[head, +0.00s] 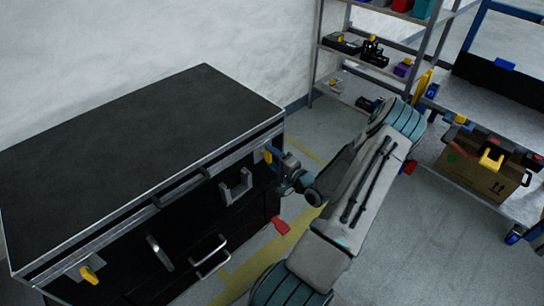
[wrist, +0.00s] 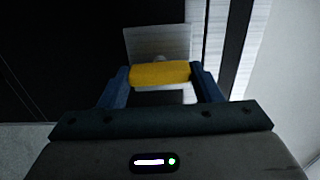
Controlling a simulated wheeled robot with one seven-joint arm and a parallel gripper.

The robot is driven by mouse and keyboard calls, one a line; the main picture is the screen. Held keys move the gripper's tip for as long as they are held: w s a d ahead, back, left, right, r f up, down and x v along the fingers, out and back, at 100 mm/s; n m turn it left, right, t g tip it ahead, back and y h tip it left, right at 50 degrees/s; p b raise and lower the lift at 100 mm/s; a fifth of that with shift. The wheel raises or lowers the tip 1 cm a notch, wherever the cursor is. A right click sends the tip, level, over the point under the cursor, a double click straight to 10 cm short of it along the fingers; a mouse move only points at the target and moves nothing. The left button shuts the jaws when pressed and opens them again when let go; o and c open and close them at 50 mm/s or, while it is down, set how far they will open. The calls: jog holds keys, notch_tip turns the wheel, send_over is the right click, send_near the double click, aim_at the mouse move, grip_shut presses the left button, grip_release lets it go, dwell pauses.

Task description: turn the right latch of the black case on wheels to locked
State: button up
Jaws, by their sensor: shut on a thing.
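The black case (head: 140,140) stands at the left in the head view, its lid closed with metal edging. Its right latch (head: 267,156) has a yellow handle and sits near the right end of the front face, partly hidden by my gripper. My gripper (head: 274,155) is at this latch. In the wrist view, the two blue fingers of my gripper (wrist: 161,78) are shut on the yellow handle of the right latch (wrist: 160,72), one at each end. A pale metal plate (wrist: 158,42) shows behind it. The left latch (head: 90,274), also yellow, is at the near left of the front.
The case front carries a dark handle (head: 181,188), a grey bracket (head: 236,188) and a metal handle (head: 210,250). A red piece (head: 280,226) is low beside the case. Shelving (head: 345,50) stands behind; a workbench (head: 485,105) and cardboard box (head: 480,175) are at right.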

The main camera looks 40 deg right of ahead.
dwell(0.6)
jog(key=o, duration=1)
jog(key=s+d, duration=0.1)
jog(key=s, duration=1.2)
jog(key=shift+s, duration=0.4)
